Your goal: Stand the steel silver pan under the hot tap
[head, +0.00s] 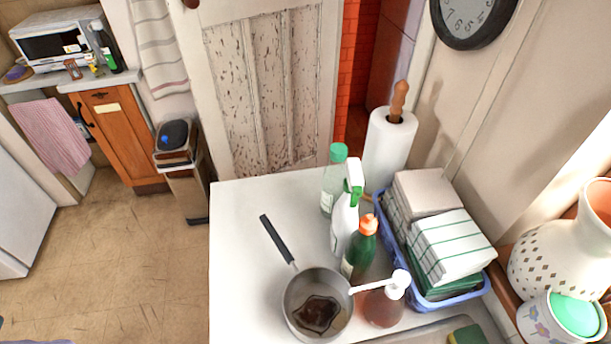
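The steel silver pan (292,298) stands upright on the white worktop, near the bottom of the head view. Its black handle (275,240) points away, up and to the left. A dark brown patch shows on the pan's floor; I cannot tell whether it is residue, liquid or a reflection. The hot tap is not in view. Neither of my grippers is in view.
A soap pump bottle (382,307) stands close to the pan's right, its white spout reaching the rim in the picture. A green bottle (360,250), spray bottle (344,222) and blue basket (440,302) stand beyond. The worktop's left part (235,260) is clear.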

